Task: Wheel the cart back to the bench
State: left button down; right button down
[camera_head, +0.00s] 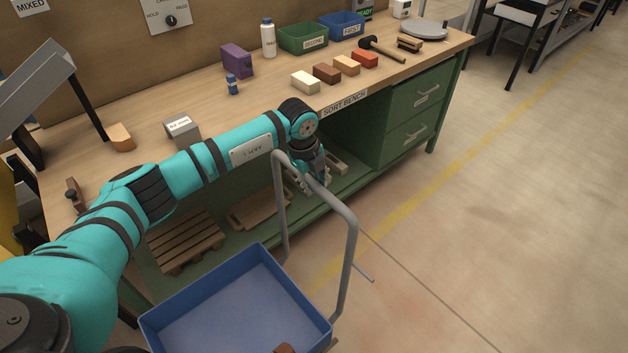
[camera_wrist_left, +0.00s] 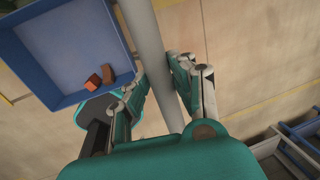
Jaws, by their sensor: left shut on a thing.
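The cart has a blue tray (camera_head: 290,290) and a grey tubular push handle (camera_head: 349,262), standing in front of the bench (camera_head: 175,95). My left gripper (camera_head: 318,180) is shut on the top bar of the handle. In the left wrist view the bar (camera_wrist_left: 158,75) runs between the fingers of the left gripper (camera_wrist_left: 160,85). The blue tray (camera_wrist_left: 115,15) lies to its left there, with a red-orange brick (camera_wrist_left: 93,82) and a brown brick (camera_wrist_left: 109,75) inside. The right gripper is not in view.
The bench top holds several bricks (camera_head: 327,73), green (camera_head: 303,38) and blue (camera_head: 342,24) bins, a purple box (camera_head: 237,60), a white bottle (camera_head: 268,38) and a mallet (camera_head: 382,48). A pallet (camera_head: 185,240) sits on its lower shelf. The floor (camera_head: 500,200) at right is clear.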

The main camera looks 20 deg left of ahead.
pick_arm(q)
jog(key=shift+w+r, duration=0.25)
jog(key=c, duration=1.5)
grip_release()
jog(key=shift+d, duration=0.1)
jog(key=o, duration=0.4)
jog(key=shift+f, duration=0.15)
notch_tip(320, 180, up, 12)
jog(key=s+a, duration=0.1)
jog(key=s, duration=0.1)
jog(key=shift+f, duration=0.15)
